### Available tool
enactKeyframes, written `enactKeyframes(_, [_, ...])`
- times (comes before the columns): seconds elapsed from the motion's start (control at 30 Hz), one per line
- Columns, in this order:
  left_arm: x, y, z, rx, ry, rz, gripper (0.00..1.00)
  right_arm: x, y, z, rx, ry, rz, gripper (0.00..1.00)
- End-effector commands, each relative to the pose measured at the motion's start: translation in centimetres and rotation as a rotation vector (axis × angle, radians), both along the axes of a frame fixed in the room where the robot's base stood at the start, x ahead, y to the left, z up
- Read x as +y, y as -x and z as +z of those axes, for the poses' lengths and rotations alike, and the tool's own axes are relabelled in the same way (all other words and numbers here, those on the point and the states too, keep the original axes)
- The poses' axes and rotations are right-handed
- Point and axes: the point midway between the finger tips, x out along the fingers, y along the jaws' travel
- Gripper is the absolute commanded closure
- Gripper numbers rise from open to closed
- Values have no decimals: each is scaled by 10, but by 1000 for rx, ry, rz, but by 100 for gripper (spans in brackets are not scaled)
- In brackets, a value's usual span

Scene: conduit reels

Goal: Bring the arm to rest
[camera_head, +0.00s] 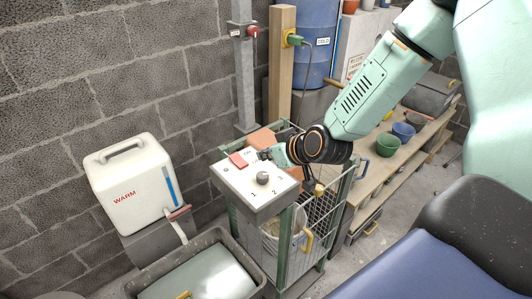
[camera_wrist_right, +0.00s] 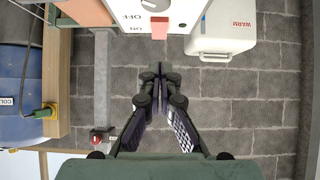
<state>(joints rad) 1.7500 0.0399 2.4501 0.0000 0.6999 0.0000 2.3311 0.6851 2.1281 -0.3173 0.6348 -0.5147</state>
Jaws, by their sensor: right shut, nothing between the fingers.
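My right arm (camera_head: 370,95) comes in from the upper right. My right gripper (camera_head: 268,153) is at the end of the dark wrist, over the far right edge of a white control box. In the right wrist view, the gripper (camera_wrist_right: 160,72) is shut and empty, its fingers together below the box's edge. The control box (camera_head: 247,203) has a grey dial (camera_head: 263,178), numbers and a red rocker (camera_head: 238,159). The red rocker also shows in the wrist view (camera_wrist_right: 159,28), just beyond the fingertips, beside OFF and ON. My left gripper is not in view.
A white tank marked WARM (camera_head: 130,185) stands left of the box. A wire cage (camera_head: 290,245) is under the box, a grey tub (camera_head: 140,287) in front. A wooden post (camera_head: 281,60) and blue barrel (camera_head: 314,30) stand behind. A shelf with pots (camera_head: 388,144) is at the right.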

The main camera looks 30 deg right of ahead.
Motion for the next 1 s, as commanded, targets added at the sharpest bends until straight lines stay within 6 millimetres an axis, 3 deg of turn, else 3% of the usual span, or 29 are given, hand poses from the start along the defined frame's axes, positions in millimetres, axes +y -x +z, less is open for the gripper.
enactKeyframes(0.4, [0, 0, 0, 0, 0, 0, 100, 1, 1, -2, 6, -1, 0, 100])
enactKeyframes(0.53, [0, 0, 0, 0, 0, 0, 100, 15, 21, -27, 83, -10, 3, 100])
enactKeyframes(0.67, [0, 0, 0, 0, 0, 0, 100, 42, 72, -79, 258, -30, -5, 100])
enactKeyframes(0.8, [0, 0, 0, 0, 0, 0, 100, 67, 145, -130, 465, -37, -36, 100])
enactKeyframes(1.0, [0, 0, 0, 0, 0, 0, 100, 85, 244, -172, 706, -15, -91, 100])
